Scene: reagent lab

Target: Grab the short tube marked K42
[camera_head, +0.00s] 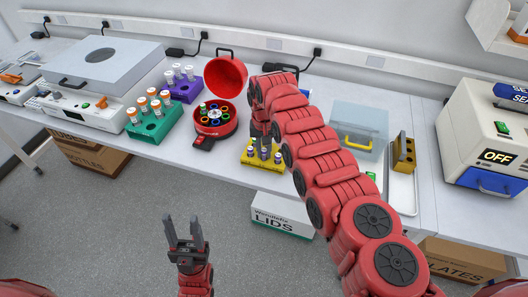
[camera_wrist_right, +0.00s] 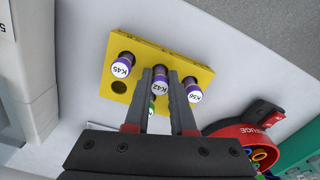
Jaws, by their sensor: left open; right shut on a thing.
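The yellow rack (camera_head: 247,160) stands near the table's front edge; it fills the top of the right wrist view (camera_wrist_right: 197,72). The K42 tube (camera_wrist_right: 160,86), with a white label on top and a purple body, is in the rack's middle, between the fingertips of my right gripper (camera_wrist_right: 160,76). That gripper is shut on it, and the tube appears still in the rack. A K45 tube (camera_wrist_right: 122,66) is to its left, and a tube reading like K36 (camera_wrist_right: 193,92) to its right. A partly hidden green-and-white top (camera_wrist_right: 151,106) shows between the fingers. My left gripper (camera_head: 182,222) is open and empty over the floor.
A red centrifuge (camera_head: 215,122) with its lid open stands left of the rack. Green (camera_head: 155,126) and purple (camera_head: 184,88) tube racks are further left. A clear bin (camera_head: 358,125) and a tray (camera_head: 403,190) are to the right, partly behind my right arm.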

